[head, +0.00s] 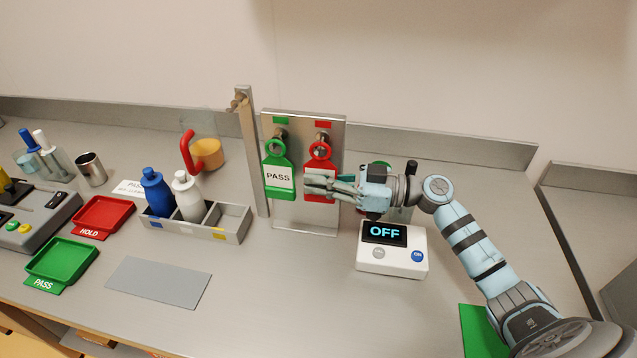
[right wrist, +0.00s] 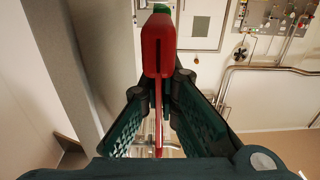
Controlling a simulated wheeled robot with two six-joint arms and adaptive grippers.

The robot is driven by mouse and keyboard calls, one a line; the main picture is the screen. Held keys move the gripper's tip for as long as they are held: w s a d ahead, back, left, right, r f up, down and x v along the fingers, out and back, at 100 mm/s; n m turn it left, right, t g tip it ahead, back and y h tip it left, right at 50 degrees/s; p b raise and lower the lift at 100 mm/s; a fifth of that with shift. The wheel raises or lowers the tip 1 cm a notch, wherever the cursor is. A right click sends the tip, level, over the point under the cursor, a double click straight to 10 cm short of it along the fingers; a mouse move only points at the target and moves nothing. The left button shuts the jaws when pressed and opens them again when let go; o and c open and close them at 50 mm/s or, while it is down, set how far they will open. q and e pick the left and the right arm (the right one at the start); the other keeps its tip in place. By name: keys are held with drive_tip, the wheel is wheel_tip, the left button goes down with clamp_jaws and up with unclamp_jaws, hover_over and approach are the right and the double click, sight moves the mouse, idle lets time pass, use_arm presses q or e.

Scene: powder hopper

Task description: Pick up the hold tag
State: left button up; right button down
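The red hold tag (head: 319,152) hangs by its ring from the right-hand peg of an upright metal board (head: 295,220). My right gripper (head: 322,184) reaches in from the right, level across the tag's plate and covering its lettering. In the right wrist view the tag (right wrist: 158,48) shows edge-on, its thin plate between the two green fingers. The fingers (right wrist: 160,108) slope in close to it on both sides and look shut on it. The tag hangs straight. My left gripper is not in view.
A green PASS tag (head: 279,177) hangs close to the left of the hold tag. A white box with an OFF display (head: 392,255) stands below my right wrist. A divided tray (head: 235,225) with two bottles stands left of the board.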

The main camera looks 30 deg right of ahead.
drive_tip(key=s+a+r+p, duration=0.1)
drive_tip(key=s+a+p, duration=0.3)
drive_tip(key=s+a, duration=0.85)
drive_tip(key=s+d+r, duration=0.1)
drive_tip(key=d, duration=0.6)
drive_tip(key=shift+d+r, duration=0.3)
drive_tip(key=shift+r, duration=0.1)
drive_tip(key=shift+s, duration=0.1)
